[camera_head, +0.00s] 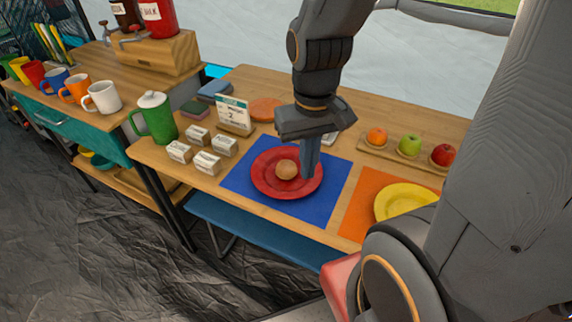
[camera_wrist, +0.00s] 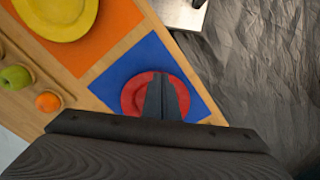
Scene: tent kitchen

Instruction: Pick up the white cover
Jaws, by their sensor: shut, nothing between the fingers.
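No thing in view is plainly a separate white cover. The green pitcher (camera_head: 156,121) on the left part of the table has a whitish lid (camera_head: 151,99) on top. A small pale object (camera_head: 329,139) shows partly behind my gripper, and I cannot tell what it is. My gripper (camera_head: 310,175) points down, shut and empty, over the right part of the red plate (camera_head: 261,186), beside a small brown bun (camera_head: 286,169). In the wrist view my shut fingers (camera_wrist: 162,78) hide part of the red plate (camera_wrist: 132,93), and the bun is not visible there.
The red plate lies on a blue mat (camera_head: 238,181). To its right is a yellow plate (camera_head: 388,205) on an orange mat (camera_head: 356,213). Fruit stands on a wooden board (camera_head: 372,150) behind. Small labelled boxes (camera_head: 207,162) and a sign (camera_head: 234,113) stand left. Mugs (camera_head: 102,97) line the left counter.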

